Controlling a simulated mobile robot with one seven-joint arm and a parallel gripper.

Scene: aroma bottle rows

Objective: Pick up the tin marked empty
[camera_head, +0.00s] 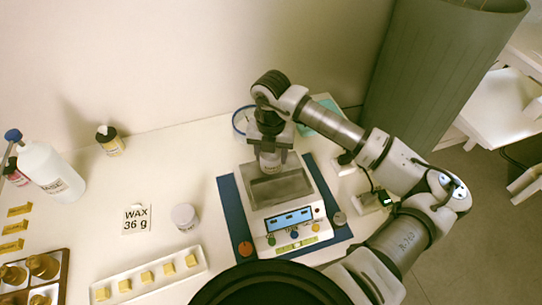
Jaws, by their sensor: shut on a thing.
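My gripper (270,150) points down at the back edge of the scale (285,212). It is shut on a small pale cylinder, seemingly a tin (270,162), partly hidden by the fingers. I cannot read a marking on it, nor tell whether it touches the scale's metal pan (280,187). Another small whitish round tin (184,217) stands on the table left of the scale, apart from my gripper. No marking on it is readable.
The scale stands on a blue mat (232,210). A card reading WAX 36 g (136,219), a white tray (190,272) with several yellow cubes, a white bottle (50,172) and a dark-yellow bottle (110,142) are to the left. A tall grey-green bin (425,75) stands back right.

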